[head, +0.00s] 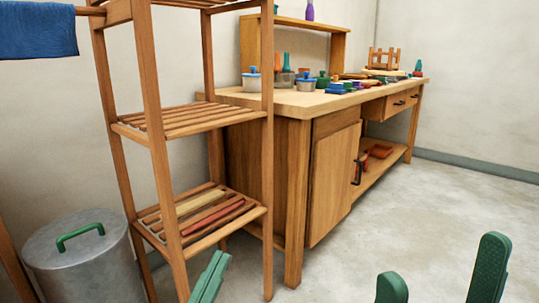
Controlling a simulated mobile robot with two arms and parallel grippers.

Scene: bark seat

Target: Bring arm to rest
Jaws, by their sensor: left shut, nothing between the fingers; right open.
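My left gripper (213,276) shows at the bottom of the head view, left of centre. Its green fingers are together, with nothing seen between them. It appears in front of the foot of the slatted wooden rack. My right gripper (442,258) shows at the bottom right. Its two green fingers are wide apart and empty, with bare floor behind them. The arms behind both grippers are out of the picture.
The slatted wooden rack (188,118) stands at the left, beside a lidded metal bin (85,262). A blue cloth (38,32) hangs at upper left. A wooden workbench (290,180) with pots and small items stands behind. The floor (400,215) at right is clear.

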